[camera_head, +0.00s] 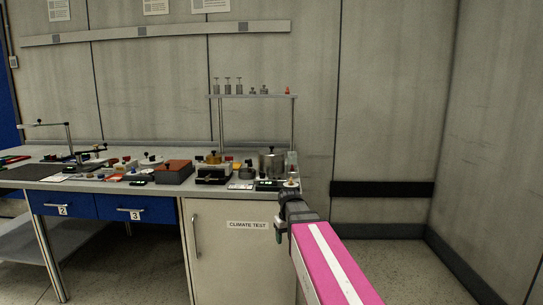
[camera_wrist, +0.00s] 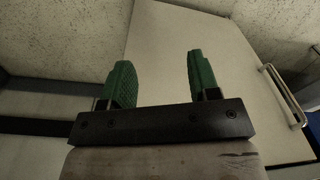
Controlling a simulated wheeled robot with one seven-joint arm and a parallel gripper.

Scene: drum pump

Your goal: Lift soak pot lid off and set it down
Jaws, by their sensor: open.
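The soak pot (camera_head: 272,167) is a metal cylinder near the right end of the bench top. Its lid (camera_head: 271,153) appears to sit on top with a small dark knob. My gripper (camera_head: 279,232) is in front of the bench's right corner, lower than the pot and apart from it. In the wrist view my gripper (camera_wrist: 158,85) shows two green fingers spread apart with nothing between them. The pot and lid are not in the wrist view.
The bench (camera_head: 100,187) is crowded with small devices, including a red-brown box (camera_head: 174,172). A shelf (camera_head: 252,96) with small weights stands behind the pot. The cabinet door (camera_wrist: 215,70) is beyond my fingers. Floor to the right is clear.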

